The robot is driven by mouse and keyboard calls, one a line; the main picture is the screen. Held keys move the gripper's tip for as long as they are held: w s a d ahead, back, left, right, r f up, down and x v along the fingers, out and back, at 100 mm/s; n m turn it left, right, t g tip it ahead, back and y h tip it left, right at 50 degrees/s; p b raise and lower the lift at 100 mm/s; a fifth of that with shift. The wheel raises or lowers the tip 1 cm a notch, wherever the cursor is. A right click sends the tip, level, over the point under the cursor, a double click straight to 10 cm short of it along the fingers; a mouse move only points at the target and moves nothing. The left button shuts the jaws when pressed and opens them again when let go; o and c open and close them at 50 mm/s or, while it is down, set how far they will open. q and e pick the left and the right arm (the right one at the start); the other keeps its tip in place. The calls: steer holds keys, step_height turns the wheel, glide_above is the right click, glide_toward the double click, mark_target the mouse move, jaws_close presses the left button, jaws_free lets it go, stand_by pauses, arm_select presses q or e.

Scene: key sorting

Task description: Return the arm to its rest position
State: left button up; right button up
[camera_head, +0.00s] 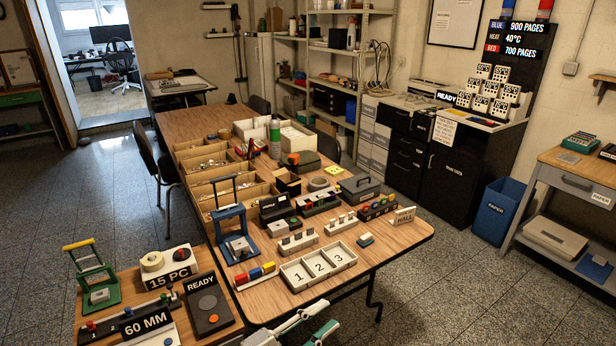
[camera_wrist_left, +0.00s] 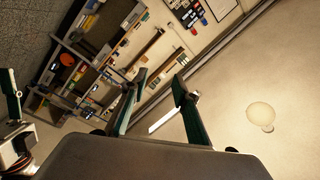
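My left gripper (camera_head: 318,316) shows at the bottom edge of the head view, just off the front edge of the wooden table (camera_head: 405,237), with nothing in it. In the left wrist view my left gripper (camera_wrist_left: 161,76) has its two dark green fingers apart, with the room behind them. A thin white strip lies beside the right-hand finger there; I cannot tell what it is. A green finger-like part of what looks like my right gripper (camera_wrist_left: 12,95) shows at the left edge of the wrist view. The rest of it is cut off, and it is not seen in the head view.
A white tray numbered 1 2 3 (camera_head: 318,267) lies near the table's front edge. A blue frame stand (camera_head: 234,232) stands to its left. A smaller table on the left holds a green stand (camera_head: 93,275) and a READY panel (camera_head: 208,304). Speckled floor lies open at the lower right.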

arm_select(q)
steer(key=s+a+f+n+t+y, duration=0.1)
steer(key=s+a+f+n+y, duration=0.1)
steer(key=a+f+n+y, duration=0.4)
steer(key=s+a+f+n+t+y, duration=0.1)
steer(key=s+a+f+n+y, duration=0.2)
steer(key=a+f+n, duration=0.4)
steer(key=s+a+f+n+g+y, duration=0.3)
steer(key=s+a+f+n+y, duration=0.1)
steer(key=s+a+f, duration=0.5)
steer(key=s+a, duration=0.2)
steer(key=a, duration=0.1)
steer(key=shift+s+n, duration=0.4)
steer(key=shift+r, duration=0.1)
